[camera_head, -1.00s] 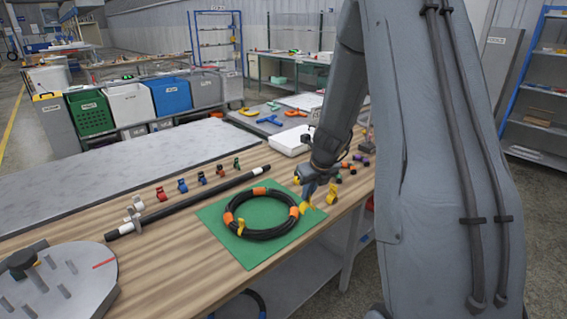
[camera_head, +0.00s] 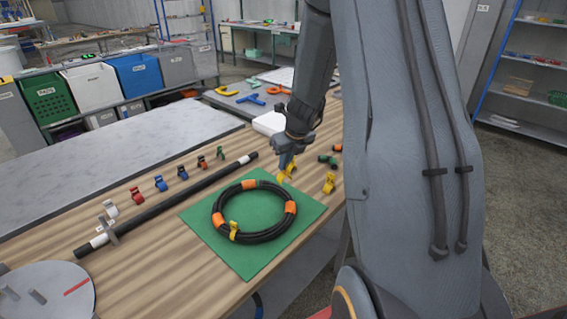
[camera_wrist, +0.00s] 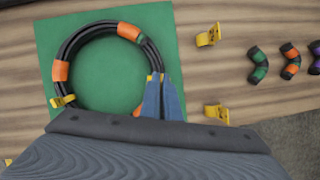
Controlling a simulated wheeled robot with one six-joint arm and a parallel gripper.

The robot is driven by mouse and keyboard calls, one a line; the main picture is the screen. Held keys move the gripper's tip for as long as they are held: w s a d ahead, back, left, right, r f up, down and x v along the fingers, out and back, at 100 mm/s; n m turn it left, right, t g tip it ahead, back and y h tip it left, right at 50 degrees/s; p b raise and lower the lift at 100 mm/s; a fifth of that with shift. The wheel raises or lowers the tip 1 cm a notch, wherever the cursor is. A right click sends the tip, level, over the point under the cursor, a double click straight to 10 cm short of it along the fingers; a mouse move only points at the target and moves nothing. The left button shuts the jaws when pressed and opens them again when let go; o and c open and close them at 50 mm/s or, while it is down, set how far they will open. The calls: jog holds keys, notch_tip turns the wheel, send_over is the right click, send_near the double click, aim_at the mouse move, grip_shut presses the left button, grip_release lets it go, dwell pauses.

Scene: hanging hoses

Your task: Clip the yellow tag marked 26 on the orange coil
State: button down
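The black coil (camera_head: 222,203) with orange bands lies on a green mat (camera_head: 250,268); it also shows in the wrist view (camera_wrist: 92,29). A yellow tag (camera_head: 234,231) sits on its near left side, also in the wrist view (camera_wrist: 62,101). My gripper (camera_head: 283,170) is over the coil's right side. Its blue fingers (camera_wrist: 157,80) are close together, with a small yellow piece, apparently a tag (camera_wrist: 155,76), at the tips. Two more yellow tags stand on the wood right of the mat, in the wrist view (camera_wrist: 208,36) (camera_wrist: 217,113). I cannot read any number.
A black rod (camera_head: 170,204) lies left of the mat, with several coloured clips (camera_head: 161,183) in a row behind it. Elbow pieces (camera_wrist: 258,66) lie to the right. A grey disc with pegs (camera_head: 45,290) is at lower left. A white box (camera_head: 270,124) stands behind my gripper.

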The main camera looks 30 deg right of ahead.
aim_at(285, 174)
jog(key=shift+f+b, duration=1.7)
jog(key=shift+f, duration=0.2)
jog(key=shift+f, duration=0.3)
jog(key=shift+f+b, duration=0.3)
jog(key=shift+b, duration=0.1)
jog(key=shift+f+b, duration=1.25)
jog(key=shift+b, duration=0.05)
dwell(0.7)
jog(key=c, duration=1.9)
grip_release()
jog(key=shift+c, duration=0.2)
jog(key=shift+r, duration=0.1)
jog(key=p+v, duration=0.2)
jog(key=v, duration=0.5)
jog(key=shift+s+r, duration=0.2)
jog(key=shift+r, duration=0.1)
